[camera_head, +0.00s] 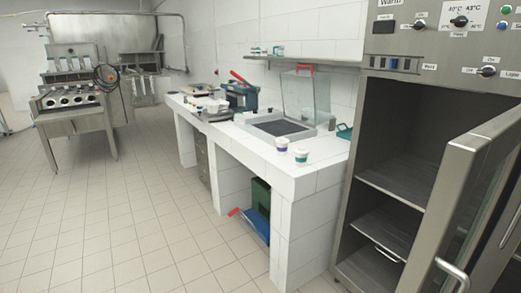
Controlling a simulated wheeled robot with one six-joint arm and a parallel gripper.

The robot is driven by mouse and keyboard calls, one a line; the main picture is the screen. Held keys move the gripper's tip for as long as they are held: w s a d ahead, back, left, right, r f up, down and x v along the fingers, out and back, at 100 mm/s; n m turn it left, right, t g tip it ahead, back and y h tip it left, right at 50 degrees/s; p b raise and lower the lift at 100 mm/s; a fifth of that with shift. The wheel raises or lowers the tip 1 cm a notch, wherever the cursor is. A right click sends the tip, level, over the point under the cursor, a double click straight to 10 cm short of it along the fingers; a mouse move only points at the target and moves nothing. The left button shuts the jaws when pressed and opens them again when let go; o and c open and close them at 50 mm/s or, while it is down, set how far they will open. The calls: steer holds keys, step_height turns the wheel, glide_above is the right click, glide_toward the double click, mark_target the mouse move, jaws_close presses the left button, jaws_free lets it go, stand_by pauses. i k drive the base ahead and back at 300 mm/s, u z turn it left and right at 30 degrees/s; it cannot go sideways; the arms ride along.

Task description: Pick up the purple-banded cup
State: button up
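The purple-banded cup (282,145) is small and white with a purple band. It stands upright on the white tiled counter (322,176), near its front edge. A similar cup with a green band (301,156) stands just to its right, closer to the counter's near end. My gripper is not in this view.
A cabinet with an open glass door (485,180) stands on the right beside the counter. A tray with a raised clear lid (306,98) is behind the cups. The tiled floor (130,220) is clear at the left and front.

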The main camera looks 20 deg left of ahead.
mark_target(282, 149)
steer(key=u, duration=1.85)
steer(key=i, duration=3.4)
steer(key=z, duration=3.5)
